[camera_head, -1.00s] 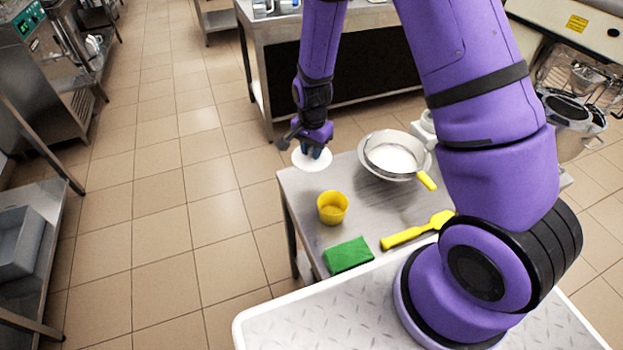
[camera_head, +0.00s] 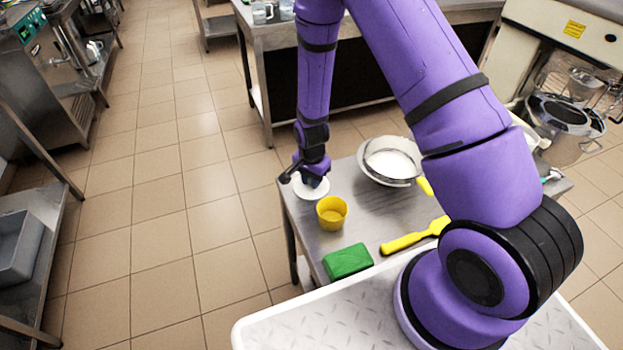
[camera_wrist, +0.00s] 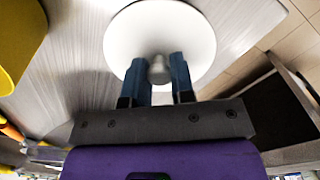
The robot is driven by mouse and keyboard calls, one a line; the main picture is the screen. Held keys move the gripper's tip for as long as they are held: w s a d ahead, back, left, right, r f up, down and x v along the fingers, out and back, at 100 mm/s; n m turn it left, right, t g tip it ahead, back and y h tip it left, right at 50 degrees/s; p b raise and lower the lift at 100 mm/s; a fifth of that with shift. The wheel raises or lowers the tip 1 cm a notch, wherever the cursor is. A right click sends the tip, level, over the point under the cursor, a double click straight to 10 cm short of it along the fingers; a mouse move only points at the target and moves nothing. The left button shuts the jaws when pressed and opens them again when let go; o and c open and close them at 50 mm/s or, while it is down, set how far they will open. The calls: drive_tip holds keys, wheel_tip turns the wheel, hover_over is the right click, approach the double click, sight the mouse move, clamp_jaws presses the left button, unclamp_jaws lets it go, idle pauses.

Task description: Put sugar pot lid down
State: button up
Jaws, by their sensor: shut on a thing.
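The sugar pot lid (camera_head: 312,190) is a white round disc with a grey knob, seen at the far left corner of the steel table (camera_head: 372,220). My gripper (camera_head: 313,180) is above it, fingers pointing down. In the wrist view, the lid (camera_wrist: 128,45) fills the top middle, and the two blue fingers of my gripper (camera_wrist: 160,72) are shut on its knob. The lid is low over the tabletop; I cannot tell whether it touches it. A white-filled metal pot (camera_head: 391,163) stands to the right of the lid.
A yellow cup (camera_head: 331,212) stands just in front of the lid and shows at the wrist view's left edge (camera_wrist: 18,40). A green sponge (camera_head: 348,261) and a yellow-handled tool (camera_head: 412,236) lie nearer. The table's left edge is close to the lid.

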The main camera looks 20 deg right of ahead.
drive_tip(key=o, duration=0.9)
drive_tip(key=shift+f, duration=0.1)
drive_tip(key=s+d+r+n+t, duration=0.1)
drive_tip(key=s+d+r+n, duration=0.2)
drive_tip(key=r, duration=1.5)
drive_tip(key=s+r+n+t, duration=0.2)
drive_tip(key=s+r, duration=0.2)
drive_tip(key=r, duration=1.4)
drive_tip(key=s+d+r+n+t, duration=0.1)
drive_tip(key=s+d+r+n, duration=0.1)
drive_tip(key=s+r, duration=0.4)
drive_tip(key=s+d+r+n+t, duration=0.1)
drive_tip(key=s+r+n, duration=0.2)
drive_tip(key=s, duration=1)
wheel_tip(320, 180, up, 4)
drive_tip(key=shift+d+f+n, duration=0.2)
drive_tip(key=shift+d+n, duration=0.2)
